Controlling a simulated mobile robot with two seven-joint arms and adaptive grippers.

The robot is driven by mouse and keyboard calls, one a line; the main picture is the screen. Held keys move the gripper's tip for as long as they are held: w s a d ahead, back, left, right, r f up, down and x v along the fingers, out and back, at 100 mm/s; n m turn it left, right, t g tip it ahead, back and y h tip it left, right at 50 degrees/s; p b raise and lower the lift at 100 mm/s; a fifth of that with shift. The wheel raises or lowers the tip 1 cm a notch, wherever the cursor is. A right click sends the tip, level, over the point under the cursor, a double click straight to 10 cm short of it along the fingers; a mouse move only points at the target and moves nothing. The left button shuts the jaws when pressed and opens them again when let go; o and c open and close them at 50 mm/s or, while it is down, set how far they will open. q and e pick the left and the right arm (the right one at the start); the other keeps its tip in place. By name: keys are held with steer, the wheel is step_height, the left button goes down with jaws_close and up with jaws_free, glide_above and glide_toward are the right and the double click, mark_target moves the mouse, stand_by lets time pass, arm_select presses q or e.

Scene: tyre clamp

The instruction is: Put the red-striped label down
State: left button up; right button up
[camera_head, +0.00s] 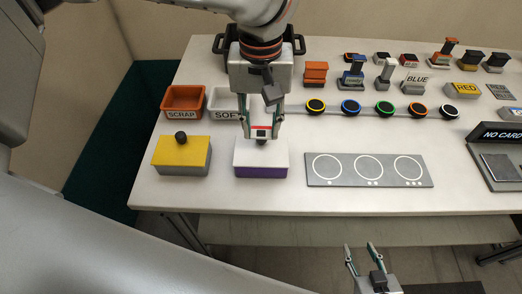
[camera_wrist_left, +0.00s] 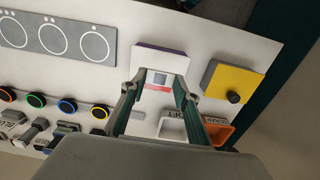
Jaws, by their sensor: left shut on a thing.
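My left gripper (camera_head: 262,122) is shut on the red-striped label (camera_head: 262,130), a small pale piece with a red band. It is over the white-topped box with a purple base (camera_head: 262,172); a dark knob shows just below the label. I cannot tell whether the label touches the box. In the left wrist view the label (camera_wrist_left: 158,82) sits between the fingertips, with its red stripe and a grey square, in front of the white box top (camera_wrist_left: 172,62). My right gripper (camera_head: 362,252) is open and empty, below the table's front edge.
A yellow-topped box (camera_head: 181,155) stands to the left. Behind are an orange SCRAP bin (camera_head: 184,101) and a grey SOFT bin (camera_head: 222,98). A grey plate with three circles (camera_head: 368,171) lies to the right. Several coloured round buttons (camera_head: 385,109) line up behind it.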

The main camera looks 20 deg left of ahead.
mark_target(261, 133)
arm_select(q)
step_height(261, 133, down, 4)
steer(key=shift+f, duration=0.15)
steer(key=shift+f+b, duration=0.6)
steer(key=shift+f, duration=1.45)
steer(key=o, duration=0.7)
